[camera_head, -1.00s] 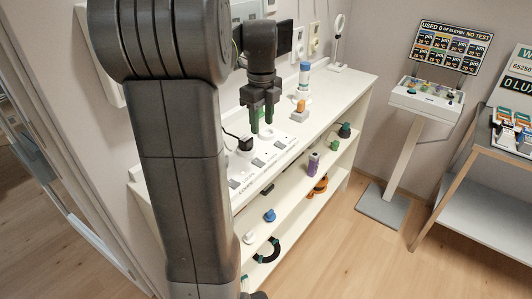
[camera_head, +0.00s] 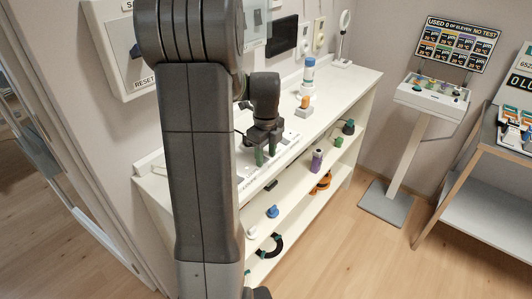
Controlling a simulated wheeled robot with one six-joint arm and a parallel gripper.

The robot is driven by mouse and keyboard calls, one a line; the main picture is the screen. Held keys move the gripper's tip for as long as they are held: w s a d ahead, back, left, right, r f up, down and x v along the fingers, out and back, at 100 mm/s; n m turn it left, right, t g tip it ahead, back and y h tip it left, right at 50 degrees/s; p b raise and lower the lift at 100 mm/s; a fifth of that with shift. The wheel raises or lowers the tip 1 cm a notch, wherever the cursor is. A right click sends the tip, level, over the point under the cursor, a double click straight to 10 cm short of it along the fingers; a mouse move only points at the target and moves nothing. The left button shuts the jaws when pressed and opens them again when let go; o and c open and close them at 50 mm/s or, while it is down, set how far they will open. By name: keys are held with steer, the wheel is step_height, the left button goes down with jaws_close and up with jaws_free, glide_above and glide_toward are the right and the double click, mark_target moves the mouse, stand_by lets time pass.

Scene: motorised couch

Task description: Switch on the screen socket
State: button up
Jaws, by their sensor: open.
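A white socket strip (camera_head: 286,146) with dark switches lies on top of the white shelf unit. A black cable runs to the strip just behind my gripper. My arm and gripper hide much of the strip, and its labels are too small to read, so I cannot tell which socket is the screen's. A dark, blank screen (camera_head: 283,35) is on the wall above.
A blue-capped bottle (camera_head: 308,75) and an orange-topped block (camera_head: 304,106) stand on the shelf top (camera_head: 345,83) beyond the strip. Lower shelves hold small items, including a purple one (camera_head: 317,160). A wall box marked RESET (camera_head: 130,50) is at left.

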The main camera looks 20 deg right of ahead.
jaws_close()
steer(key=shift+w+a+r+g+p, duration=0.2)
steer(key=shift+g+p, duration=0.2)
steer(key=shift+p, duration=0.25)
steer(key=shift+w+g+h+p, duration=0.15)
steer(key=shift+g+h, duration=0.35)
steer(key=shift+g, duration=0.1)
steer(key=shift+w+g+h+p, duration=0.1)
steer(key=shift+g+h+p, duration=0.05)
steer(key=shift+g+h, duration=0.4)
jaws_free()
steer(key=v, duration=1.3)
steer(key=shift+w+r+b, duration=0.2)
steer(key=shift+r+b, duration=0.15)
steer(key=shift+f, duration=0.15)
